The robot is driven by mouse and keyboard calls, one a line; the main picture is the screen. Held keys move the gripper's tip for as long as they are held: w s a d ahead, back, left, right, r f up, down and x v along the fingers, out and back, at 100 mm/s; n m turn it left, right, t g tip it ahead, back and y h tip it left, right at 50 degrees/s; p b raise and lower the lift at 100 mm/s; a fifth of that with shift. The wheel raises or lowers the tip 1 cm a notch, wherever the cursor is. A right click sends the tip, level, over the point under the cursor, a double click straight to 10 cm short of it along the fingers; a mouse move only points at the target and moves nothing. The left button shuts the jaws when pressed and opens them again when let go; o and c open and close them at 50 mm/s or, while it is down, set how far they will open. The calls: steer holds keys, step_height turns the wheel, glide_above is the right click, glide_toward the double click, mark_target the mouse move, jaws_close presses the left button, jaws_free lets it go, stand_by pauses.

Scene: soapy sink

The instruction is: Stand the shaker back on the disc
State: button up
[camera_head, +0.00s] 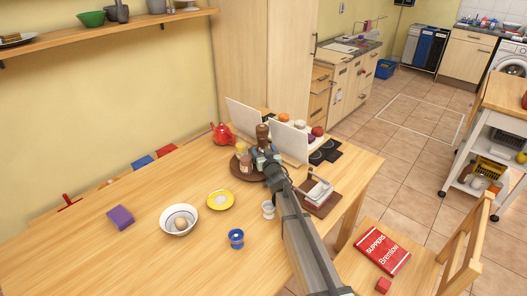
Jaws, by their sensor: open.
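A round brown disc (236,171) lies on the table, with several small containers crowded on it. A dark brown, mill-shaped piece (262,132) rises at its back, and a smaller brownish container (246,164) stands toward its front. I cannot tell which small piece is the shaker. My gripper (264,158) is open at the right part of the disc, over or among the containers. It and my arm hide part of the disc. Whether the fingers touch anything is too small to tell.
White upright panels (287,140) stand close behind the disc, and a red teapot (221,134) behind left. A small pale cup (268,209), a blue cup (236,238), a yellow saucer (220,200) and a bowl with an egg (180,220) stand in front.

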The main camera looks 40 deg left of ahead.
steer(key=shift+r, duration=0.2)
steer(key=v, duration=0.7)
steer(key=shift+s+d, duration=0.15)
steer(key=shift+d, duration=0.1)
